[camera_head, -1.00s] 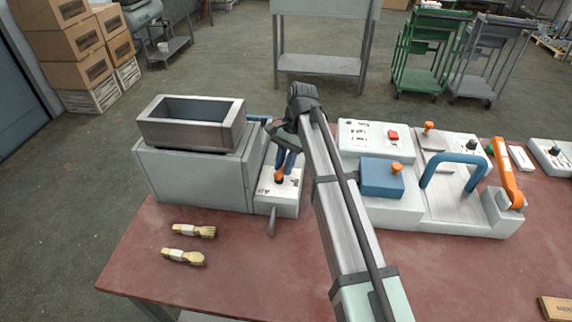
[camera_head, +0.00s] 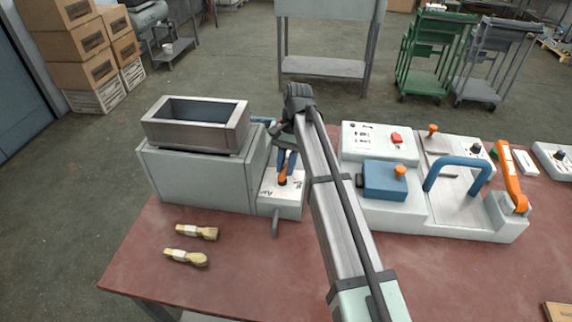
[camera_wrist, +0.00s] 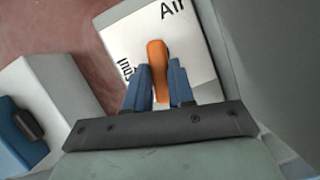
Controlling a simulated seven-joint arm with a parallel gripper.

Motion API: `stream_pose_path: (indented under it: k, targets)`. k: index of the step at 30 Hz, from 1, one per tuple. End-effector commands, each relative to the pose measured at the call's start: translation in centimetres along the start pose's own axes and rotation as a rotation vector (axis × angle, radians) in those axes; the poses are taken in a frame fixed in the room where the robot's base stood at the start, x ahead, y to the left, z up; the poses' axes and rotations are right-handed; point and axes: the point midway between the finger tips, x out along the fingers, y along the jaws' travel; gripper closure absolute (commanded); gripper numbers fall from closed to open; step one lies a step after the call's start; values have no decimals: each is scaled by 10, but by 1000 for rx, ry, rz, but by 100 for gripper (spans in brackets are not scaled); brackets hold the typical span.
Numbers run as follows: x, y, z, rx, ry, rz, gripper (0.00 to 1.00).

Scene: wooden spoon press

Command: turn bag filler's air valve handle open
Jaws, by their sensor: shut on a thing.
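The orange air valve handle (camera_head: 283,175) stands on the white top plate of the bag filler's valve box (camera_head: 288,207). My gripper (camera_head: 286,162) reaches down to it from above, its blue fingers on either side of the handle. In the wrist view my gripper (camera_wrist: 161,75) is shut on the orange handle (camera_wrist: 156,52), whose rounded end shows beyond the fingertips. The pivot under the fingers is hidden.
The filler's grey body with an open hopper (camera_head: 197,124) stands left of the valve box. A grey lever (camera_head: 275,226) hangs at the box's front. A sealing machine with a blue handle (camera_head: 458,162) stands to the right.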

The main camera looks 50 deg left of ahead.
Motion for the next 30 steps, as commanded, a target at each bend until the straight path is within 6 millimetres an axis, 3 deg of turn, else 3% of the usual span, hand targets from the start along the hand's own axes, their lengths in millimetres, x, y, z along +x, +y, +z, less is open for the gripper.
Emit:
stream_pose_path:
  k: [9, 23, 30]
  targets:
    - [1, 0, 0, 1, 1, -1, 51]
    - [1, 0, 0, 8, 0, -3, 51]
    - [0, 5, 1, 118, -6, -44, 51]
